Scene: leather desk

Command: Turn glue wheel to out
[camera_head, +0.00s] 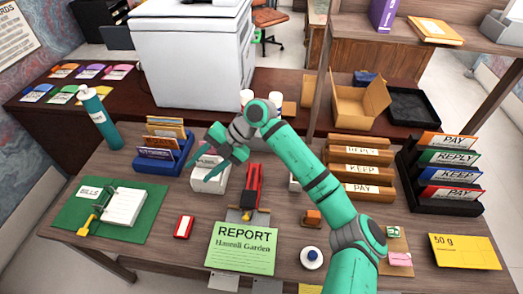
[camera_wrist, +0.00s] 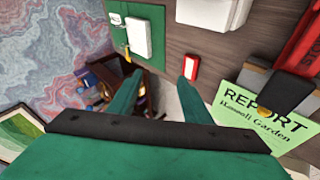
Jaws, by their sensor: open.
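No glue wheel is clearly recognisable. A small red and white piece (camera_head: 183,227) lies flat on the desk, left of the green report sheet (camera_head: 240,250); it also shows in the wrist view (camera_wrist: 191,67). A round white disc with a dark centre (camera_head: 311,258) sits right of the sheet. I cannot tell whether either is the glue wheel. My gripper (camera_head: 208,166) is open and empty, raised above the desk near a white box with small print (camera_head: 210,177). In the wrist view its spread fingers (camera_wrist: 160,84) have nothing between them.
A red stapler-like tool (camera_head: 252,188) stands behind the sheet. A green mat (camera_head: 90,212) with a white pad lies left. A blue file holder (camera_head: 160,160), a teal bottle (camera_head: 100,118) and a black tray rack (camera_head: 440,180) stand around. Wood is clear around the red and white piece.

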